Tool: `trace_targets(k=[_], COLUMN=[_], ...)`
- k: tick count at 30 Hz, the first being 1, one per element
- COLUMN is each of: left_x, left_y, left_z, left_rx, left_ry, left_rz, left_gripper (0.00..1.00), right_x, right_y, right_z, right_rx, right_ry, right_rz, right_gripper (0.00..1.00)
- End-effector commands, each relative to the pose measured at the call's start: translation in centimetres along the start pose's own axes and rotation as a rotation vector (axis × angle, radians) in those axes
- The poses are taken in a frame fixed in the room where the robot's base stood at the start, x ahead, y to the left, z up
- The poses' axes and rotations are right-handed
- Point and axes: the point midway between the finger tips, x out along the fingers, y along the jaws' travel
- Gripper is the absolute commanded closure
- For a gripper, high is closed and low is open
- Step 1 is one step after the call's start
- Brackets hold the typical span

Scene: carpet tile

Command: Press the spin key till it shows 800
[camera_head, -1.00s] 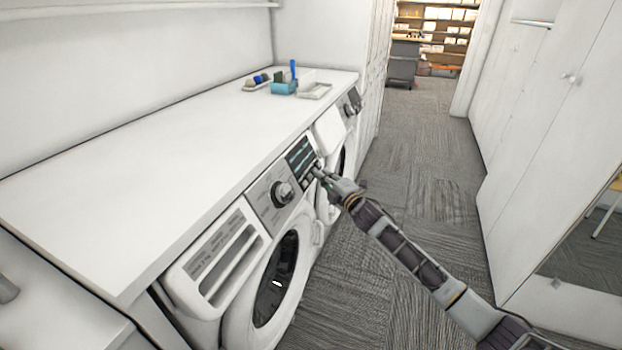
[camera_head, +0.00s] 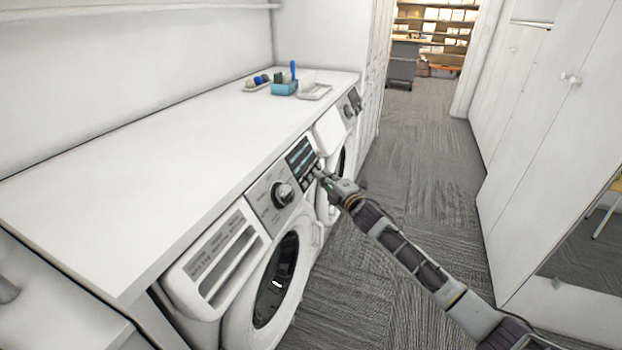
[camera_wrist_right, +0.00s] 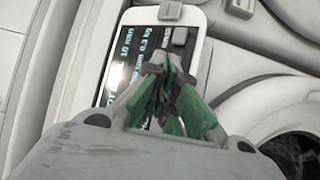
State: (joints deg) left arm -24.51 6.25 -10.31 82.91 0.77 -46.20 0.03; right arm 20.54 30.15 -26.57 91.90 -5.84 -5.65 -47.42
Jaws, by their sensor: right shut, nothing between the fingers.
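The near washing machine has a grey panel with a round dial (camera_head: 283,194) and a dark display (camera_head: 300,156) with small keys below it. My right gripper (camera_head: 319,174) is shut and empty, its tip at the keys by the display's lower right edge. In the right wrist view, the gripper's fingertips (camera_wrist_right: 166,62) meet in front of the display (camera_wrist_right: 124,62), beside a grey key (camera_wrist_right: 181,37). Another key (camera_wrist_right: 171,11) lies above it. The fingers hide part of the display and other keys. My left gripper is not in view.
A white countertop (camera_head: 150,180) covers the machines. A blue holder (camera_head: 284,88) and a white tray (camera_head: 315,91) stand at its far end. A second machine (camera_head: 330,132) stands beyond. Carpeted floor (camera_head: 425,170) is free, with white cabinets (camera_head: 545,130) on the right.

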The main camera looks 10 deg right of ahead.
Motion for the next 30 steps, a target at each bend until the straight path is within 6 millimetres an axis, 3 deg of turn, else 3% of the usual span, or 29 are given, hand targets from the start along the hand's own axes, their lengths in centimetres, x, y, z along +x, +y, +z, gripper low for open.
trace_targets(k=[30], left_x=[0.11], left_y=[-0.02], left_z=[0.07], left_rx=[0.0], left_ry=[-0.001], left_rz=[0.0], left_gripper=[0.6], right_x=[0.59], right_y=[-0.39], right_z=[-0.44], right_rx=[0.0], right_ry=[0.0], right_rz=[0.0], right_gripper=[1.0])
